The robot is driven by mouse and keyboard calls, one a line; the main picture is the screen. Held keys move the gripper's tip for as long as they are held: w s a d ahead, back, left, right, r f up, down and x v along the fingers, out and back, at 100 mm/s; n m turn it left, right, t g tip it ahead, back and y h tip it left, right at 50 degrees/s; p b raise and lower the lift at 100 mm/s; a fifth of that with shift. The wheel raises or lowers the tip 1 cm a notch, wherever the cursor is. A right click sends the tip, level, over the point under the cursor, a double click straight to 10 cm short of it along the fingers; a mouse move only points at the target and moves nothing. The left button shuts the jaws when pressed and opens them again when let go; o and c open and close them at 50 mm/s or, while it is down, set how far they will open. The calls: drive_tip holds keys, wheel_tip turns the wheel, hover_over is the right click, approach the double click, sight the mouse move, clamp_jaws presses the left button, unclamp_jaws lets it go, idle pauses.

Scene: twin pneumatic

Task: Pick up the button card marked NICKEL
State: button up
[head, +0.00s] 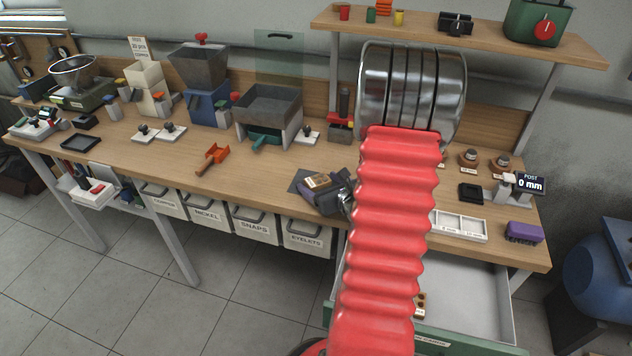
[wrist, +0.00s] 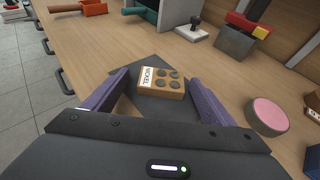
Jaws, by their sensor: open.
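The button card marked NICKEL (wrist: 161,84) is a tan block with a white label and several dark round buttons. It lies on a dark mat (wrist: 150,66) on the bench, and its label reads along its left edge in the wrist view. In the head view the card (head: 317,181) shows beside my gripper (head: 328,190). My gripper (wrist: 158,79) is open, with its purple-grey fingers to the left and right of the card in the wrist view. A gap shows on each side, and I cannot tell the exact height above the card.
An orange scoop (head: 213,158) lies left on the bench. A hopper with a grey tray (head: 268,103) stands behind. A pink-topped round thing (wrist: 268,114) is right of my gripper. An open drawer (head: 480,290) juts out in front; labelled bins (head: 207,212) hang below the bench.

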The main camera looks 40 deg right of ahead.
sight(322, 189)
drive_tip(key=shift+s+d, duration=0.1)
drive_tip(key=shift+c, duration=0.4)
drive_tip(key=c, duration=1.2)
drive_tip(key=shift+o, duration=0.2)
drive_tip(key=shift+r, duration=0.15)
wheel_tip(322, 189, up, 10)
idle(0.4)
